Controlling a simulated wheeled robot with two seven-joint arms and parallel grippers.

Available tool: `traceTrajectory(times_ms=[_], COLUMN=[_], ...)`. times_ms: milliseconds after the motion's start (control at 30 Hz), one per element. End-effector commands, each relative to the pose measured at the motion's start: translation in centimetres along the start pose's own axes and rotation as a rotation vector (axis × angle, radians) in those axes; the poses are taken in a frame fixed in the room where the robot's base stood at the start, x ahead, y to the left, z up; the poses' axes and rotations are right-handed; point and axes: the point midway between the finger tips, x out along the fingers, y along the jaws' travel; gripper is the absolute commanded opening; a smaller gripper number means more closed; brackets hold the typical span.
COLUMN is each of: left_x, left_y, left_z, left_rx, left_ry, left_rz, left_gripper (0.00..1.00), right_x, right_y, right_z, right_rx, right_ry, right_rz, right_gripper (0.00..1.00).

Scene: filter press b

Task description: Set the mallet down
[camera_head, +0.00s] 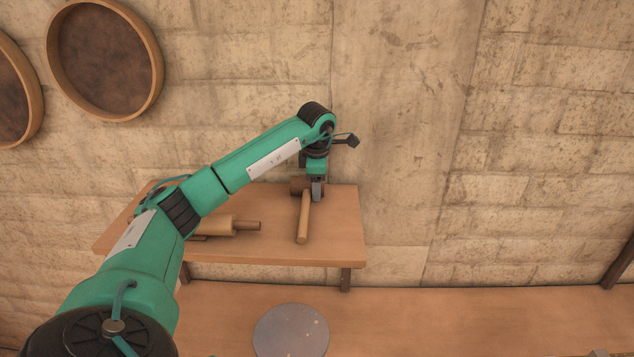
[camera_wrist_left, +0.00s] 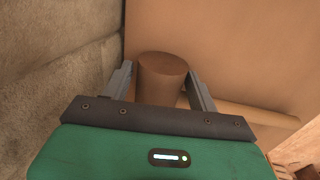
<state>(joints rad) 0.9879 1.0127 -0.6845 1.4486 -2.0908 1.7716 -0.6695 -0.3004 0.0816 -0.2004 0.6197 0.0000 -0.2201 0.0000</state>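The mallet lies on the small raised wooden shelf (camera_head: 345,235) in the head view. Its dark brown head (camera_head: 297,186) is at the back, near the wall, and its pale handle (camera_head: 303,220) points toward me. My left gripper (camera_head: 317,188) is over the head end, pointing down. In the left wrist view the round mallet head (camera_wrist_left: 162,75) stands between the two spread fingers, with a narrow gap at the left finger. The handle (camera_wrist_left: 245,112) runs off to the right, partly behind the right finger. My right gripper is not in view.
A wooden cylinder with a thin handle (camera_head: 220,226) lies on the shelf to the left, partly behind my arm. A grey round disc (camera_head: 291,331) lies on the lower bench (camera_head: 420,320). Round wood-rimmed sieves (camera_head: 105,58) hang on the stone wall close behind the shelf.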

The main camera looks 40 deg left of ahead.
Motion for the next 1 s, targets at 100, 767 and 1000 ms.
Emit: traceTrajectory(times_ms=[100, 767, 1000], left_x=[0.0, -5.3, -9.4], left_y=[0.0, 0.1, 0.0], left_z=[0.0, 0.1, 0.0], left_rx=[0.0, 0.0, -0.001], left_ry=[0.0, -0.004, -0.002], left_rz=[0.0, 0.004, 0.003], left_gripper=[0.72, 0.72, 0.72], right_x=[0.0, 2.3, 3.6], right_y=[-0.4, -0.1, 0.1], right_z=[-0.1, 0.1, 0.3], right_rx=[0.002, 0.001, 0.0], right_ry=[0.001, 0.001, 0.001], right_rz=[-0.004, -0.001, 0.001], right_gripper=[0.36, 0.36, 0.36])
